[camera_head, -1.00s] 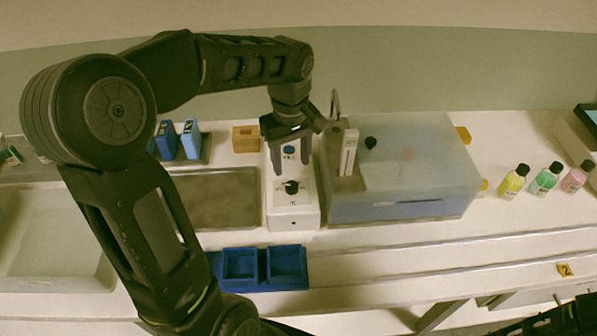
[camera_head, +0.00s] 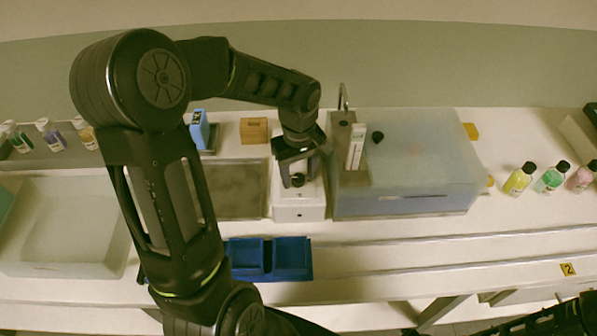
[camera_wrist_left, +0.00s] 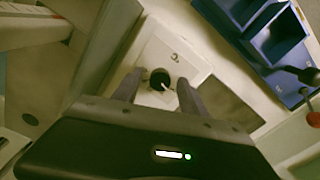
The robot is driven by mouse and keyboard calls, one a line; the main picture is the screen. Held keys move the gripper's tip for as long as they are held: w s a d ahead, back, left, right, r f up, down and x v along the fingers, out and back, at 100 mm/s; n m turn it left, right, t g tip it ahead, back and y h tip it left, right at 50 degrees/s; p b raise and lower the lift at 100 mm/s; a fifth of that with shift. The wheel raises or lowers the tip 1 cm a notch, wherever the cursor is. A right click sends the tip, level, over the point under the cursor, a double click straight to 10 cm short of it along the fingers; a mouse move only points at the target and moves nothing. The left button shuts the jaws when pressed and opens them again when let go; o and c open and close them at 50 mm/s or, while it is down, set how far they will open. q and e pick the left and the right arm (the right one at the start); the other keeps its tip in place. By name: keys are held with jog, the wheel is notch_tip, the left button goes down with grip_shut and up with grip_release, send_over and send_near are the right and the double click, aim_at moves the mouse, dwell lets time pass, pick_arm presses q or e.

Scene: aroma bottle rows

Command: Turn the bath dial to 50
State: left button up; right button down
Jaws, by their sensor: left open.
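The bath dial is a round black knob (camera_head: 298,180) on the front of a white unit (camera_head: 300,212). The knob also shows in the left wrist view (camera_wrist_left: 160,79), with a light pointer mark towards the lower right there and a small printed mark beside it. The scale numbers cannot be read. My left gripper (camera_head: 299,177) is open, pointing down over the dial, with one finger on each side of it. In the left wrist view the fingers (camera_wrist_left: 157,88) stand apart from the knob, with a gap on both sides. A dark part of my right arm shows at the bottom right corner.
A translucent lidded bath (camera_head: 420,165) stands just right of the white unit, with a white thermometer-like stick (camera_head: 356,147) at its left end. Blue trays (camera_head: 270,260) lie in front. A wooden block (camera_head: 254,130) is behind left. Several bottles stand at the right.

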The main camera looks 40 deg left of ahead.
pick_arm(q)
grip_shut()
dwell(0.5)
